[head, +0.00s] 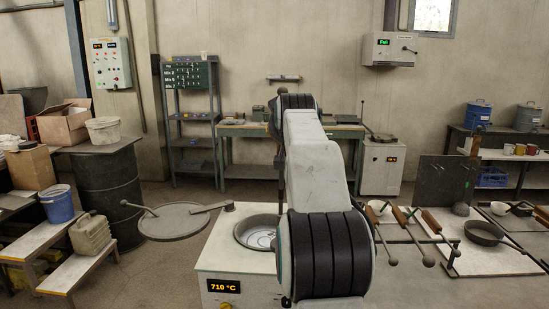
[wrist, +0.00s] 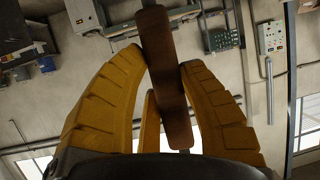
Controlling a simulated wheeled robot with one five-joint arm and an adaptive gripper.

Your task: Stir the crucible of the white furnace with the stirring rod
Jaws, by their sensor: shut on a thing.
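A white furnace (head: 240,290) with a display reading 710 °C stands in front of me in the head view. Its round crucible opening (head: 252,236) is uncovered, partly hidden on the right by my arm. Its round lid (head: 172,222) is swung out to the left. In the wrist view my gripper (wrist: 160,57) has its yellow fingers shut on a brown wooden handle (wrist: 168,85), apparently the stirring rod's. The handle stands nearly upright in that picture, and a bit of thin shaft shows below it. The rod's far end cannot be made out. My arm hides the gripper in the head view.
Wooden-handled tools (head: 412,224) and a pan (head: 484,233) lie on a low surface at the right. A dark barrel (head: 108,190) and a blue bucket (head: 58,204) stand at the left. A workbench (head: 240,131) and a smaller white cabinet (head: 382,170) stand behind.

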